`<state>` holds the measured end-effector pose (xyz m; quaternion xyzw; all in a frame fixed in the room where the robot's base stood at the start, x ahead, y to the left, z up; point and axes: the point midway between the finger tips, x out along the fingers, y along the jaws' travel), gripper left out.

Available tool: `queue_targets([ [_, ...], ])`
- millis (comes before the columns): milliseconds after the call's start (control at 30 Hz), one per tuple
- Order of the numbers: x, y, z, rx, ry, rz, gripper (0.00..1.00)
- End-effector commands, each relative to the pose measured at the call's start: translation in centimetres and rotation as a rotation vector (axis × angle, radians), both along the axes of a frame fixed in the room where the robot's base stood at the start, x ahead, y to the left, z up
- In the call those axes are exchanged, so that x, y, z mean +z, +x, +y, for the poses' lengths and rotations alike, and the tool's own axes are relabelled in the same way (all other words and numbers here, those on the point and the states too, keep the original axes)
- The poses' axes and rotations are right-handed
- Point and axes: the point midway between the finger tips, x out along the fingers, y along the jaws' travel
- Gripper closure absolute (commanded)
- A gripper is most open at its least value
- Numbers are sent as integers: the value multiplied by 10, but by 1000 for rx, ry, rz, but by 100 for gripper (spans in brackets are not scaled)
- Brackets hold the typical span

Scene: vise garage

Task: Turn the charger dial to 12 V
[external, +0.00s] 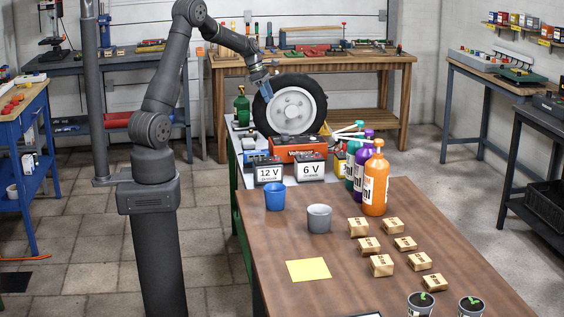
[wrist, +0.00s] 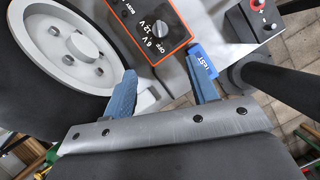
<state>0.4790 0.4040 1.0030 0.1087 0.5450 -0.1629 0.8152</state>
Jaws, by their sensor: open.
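The charger (external: 299,149) is an orange-red box on the far bench in the external view, between the tyre and two labelled batteries. In the wrist view the charger (wrist: 190,42) shows its dark, orange-edged panel with markings reading OFF, 6 V and 12 V. A small round dial (wrist: 163,29) appears beside these markings; which one it points to is too small to tell. My gripper (wrist: 165,72) is open, its two blue fingers apart with nothing between them. It points at the panel's near edge from a distance. In the external view my gripper (external: 259,88) hangs above and left of the charger.
The tyre with wheel (external: 293,108) stands close behind the charger. The 12 V battery (external: 269,173) and 6 V battery (external: 311,171) stand in front. Bottles (external: 376,185) are at the right. A blue cup (external: 275,197) and a grey cup (external: 319,219) stand on the brown table.

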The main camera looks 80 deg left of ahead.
Motion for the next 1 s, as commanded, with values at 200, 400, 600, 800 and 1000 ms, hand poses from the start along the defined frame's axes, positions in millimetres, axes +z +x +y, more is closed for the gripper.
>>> queue_targets([
  [200,-27,10,-5,-1,-3,1,47],
  [400,-67,25,-11,-2,-3,2,47],
  [600,-108,41,-18,-1,-3,1,47],
  [800,-140,53,-23,0,-2,1,47],
  [1000,-156,60,-25,1,-1,-1,47],
])
